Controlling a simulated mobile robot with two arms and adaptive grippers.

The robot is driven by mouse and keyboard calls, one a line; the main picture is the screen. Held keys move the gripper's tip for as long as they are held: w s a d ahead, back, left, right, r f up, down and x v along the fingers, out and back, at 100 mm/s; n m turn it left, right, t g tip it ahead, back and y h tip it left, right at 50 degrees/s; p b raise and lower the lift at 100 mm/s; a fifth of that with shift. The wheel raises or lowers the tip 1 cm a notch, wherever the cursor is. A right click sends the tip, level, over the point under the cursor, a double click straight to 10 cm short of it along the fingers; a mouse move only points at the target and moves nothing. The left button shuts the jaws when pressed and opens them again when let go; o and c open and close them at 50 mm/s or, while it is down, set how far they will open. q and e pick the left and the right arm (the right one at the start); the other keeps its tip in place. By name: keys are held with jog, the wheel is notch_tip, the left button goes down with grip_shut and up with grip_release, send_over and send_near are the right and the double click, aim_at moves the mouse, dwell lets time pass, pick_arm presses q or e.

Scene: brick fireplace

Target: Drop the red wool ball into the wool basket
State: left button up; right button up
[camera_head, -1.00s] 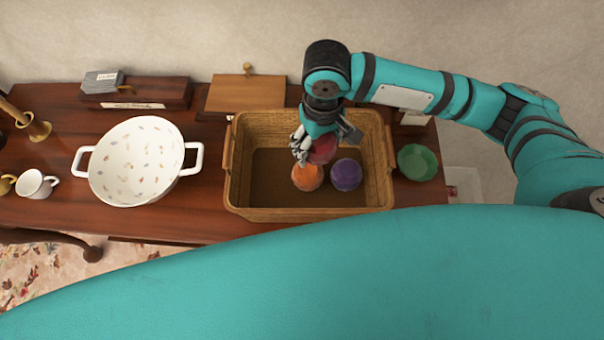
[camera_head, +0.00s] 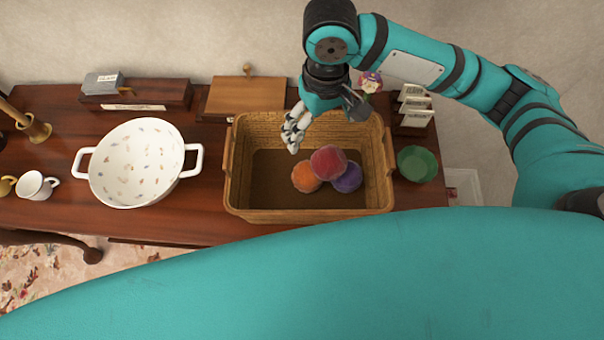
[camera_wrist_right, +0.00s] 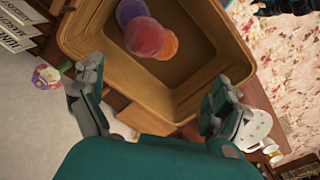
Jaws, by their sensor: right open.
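The red wool ball (camera_head: 329,161) rests inside the wicker wool basket (camera_head: 238,196), on or against an orange ball (camera_head: 306,176) and a purple ball (camera_head: 346,177). In the right wrist view the red ball (camera_wrist_right: 144,37) overlaps the purple ball (camera_wrist_right: 130,11) and the orange ball (camera_wrist_right: 169,45), within the basket (camera_wrist_right: 152,119). My right gripper (camera_head: 322,125) is open and empty above the back part of the basket. In the right wrist view its fingers (camera_wrist_right: 157,92) are spread wide apart, clear of the balls. My left gripper is not in view.
A white patterned two-handled bowl (camera_head: 136,160) stands left of the basket, with a white cup (camera_head: 36,186) further left. A wooden box (camera_head: 245,95) and upright cards (camera_head: 414,105) stand behind. My teal body fills the front.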

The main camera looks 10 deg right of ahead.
jog(key=shift+r, duration=2.4)
